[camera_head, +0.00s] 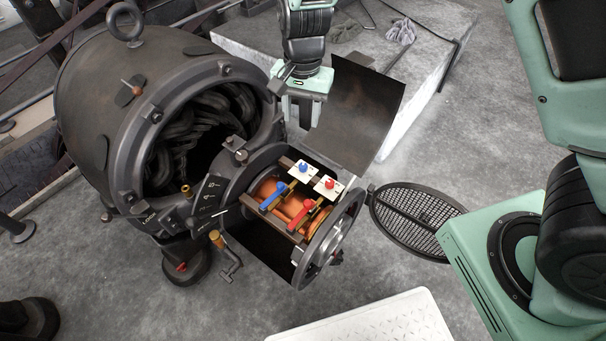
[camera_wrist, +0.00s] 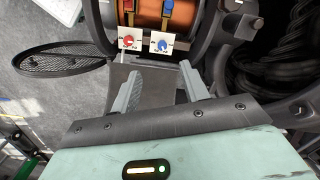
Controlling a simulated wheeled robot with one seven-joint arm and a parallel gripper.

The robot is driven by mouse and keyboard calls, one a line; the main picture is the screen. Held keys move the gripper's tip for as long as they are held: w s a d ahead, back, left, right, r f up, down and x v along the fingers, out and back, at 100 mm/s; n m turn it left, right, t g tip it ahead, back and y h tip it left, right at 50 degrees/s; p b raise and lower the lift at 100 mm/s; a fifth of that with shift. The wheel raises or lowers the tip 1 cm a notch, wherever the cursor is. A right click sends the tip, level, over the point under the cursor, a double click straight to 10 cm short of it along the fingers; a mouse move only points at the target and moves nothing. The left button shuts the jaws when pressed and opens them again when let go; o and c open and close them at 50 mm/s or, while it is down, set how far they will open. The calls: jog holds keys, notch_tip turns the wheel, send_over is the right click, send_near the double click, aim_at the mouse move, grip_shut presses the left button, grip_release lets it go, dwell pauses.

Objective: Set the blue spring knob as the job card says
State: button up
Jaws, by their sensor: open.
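The blue spring knob (camera_head: 306,166) sits on a small white plate at the back edge of the open dynamo end, over the copper drum (camera_head: 268,188). It also shows in the wrist view (camera_wrist: 162,46), just beyond my fingertips. A red knob (camera_head: 329,184) on a matching white plate is beside it, also in the wrist view (camera_wrist: 127,41). The pointer settings are too small to read. My gripper (camera_wrist: 161,76) is open and empty, its fingers apart and short of the knobs. In the head view my gripper (camera_head: 296,116) hangs behind the dynamo end. I cannot make out a job card.
The large dark dynamo housing (camera_head: 90,105) fills the left. A raised cover (camera_head: 355,112) stands close to my gripper, and a round mesh guard (camera_head: 415,206) hangs open at the right. A blue arm (camera_head: 272,197) and a red arm (camera_head: 301,213) lie across the drum.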

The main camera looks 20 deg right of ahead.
aim_at(303, 165)
jog(key=shift+m, duration=0.4)
jog(key=f+b, duration=0.1)
jog(key=f, duration=0.5)
jog(key=w+f+b, duration=0.1)
jog(key=f+b, duration=0.1)
jog(key=f, duration=0.5)
jog(key=w+d+f+b, duration=0.1)
jog(key=f, duration=0.5)
jog(key=shift+f, duration=0.35)
grip_shut()
